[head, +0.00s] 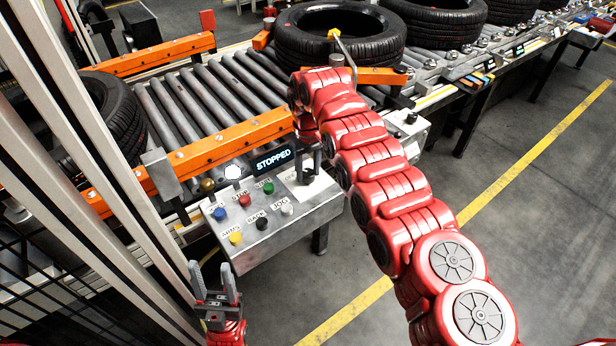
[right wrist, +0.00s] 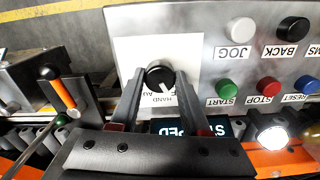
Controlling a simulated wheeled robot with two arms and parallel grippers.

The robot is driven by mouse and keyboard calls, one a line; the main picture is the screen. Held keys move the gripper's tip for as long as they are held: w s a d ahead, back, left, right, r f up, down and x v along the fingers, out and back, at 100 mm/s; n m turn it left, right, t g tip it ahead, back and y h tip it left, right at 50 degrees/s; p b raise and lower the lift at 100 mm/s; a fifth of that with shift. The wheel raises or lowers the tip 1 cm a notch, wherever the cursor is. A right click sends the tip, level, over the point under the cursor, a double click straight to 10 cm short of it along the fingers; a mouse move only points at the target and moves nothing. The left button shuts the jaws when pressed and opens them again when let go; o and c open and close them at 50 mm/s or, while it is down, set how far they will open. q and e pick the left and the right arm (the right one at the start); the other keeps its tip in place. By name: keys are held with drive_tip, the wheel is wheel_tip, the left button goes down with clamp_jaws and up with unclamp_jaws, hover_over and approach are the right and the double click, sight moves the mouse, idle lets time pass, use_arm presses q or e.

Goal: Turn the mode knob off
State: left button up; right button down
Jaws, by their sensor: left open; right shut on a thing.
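The mark points toward the lower right in the right wrist view. My right gripper (right wrist: 160,80) has one finger on each side of the knob and is shut on it. In the head view the right gripper (head: 308,162) is at the right end of the control box (head: 300,222), largely hiding the knob. My left gripper (head: 213,276) is open and empty, pointing up, in front of and below the box.
The box carries several coloured buttons, including a red STOP button (head: 244,201), left of the knob. A display (head: 273,160) reads STOPPED. Behind are the roller conveyor (head: 205,97) with orange rails and a tyre (head: 340,36). The floor to the right is clear.

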drive_tip(key=shift+w+n+b, duration=0.1)
drive_tip(key=shift+n+b, duration=0.5)
drive_tip(key=shift+n, duration=1.4)
drive_tip(key=shift+r+b, duration=0.1)
drive_tip(key=shift+b, duration=0.2)
drive_tip(key=shift+c, duration=1.8)
unclamp_jaws()
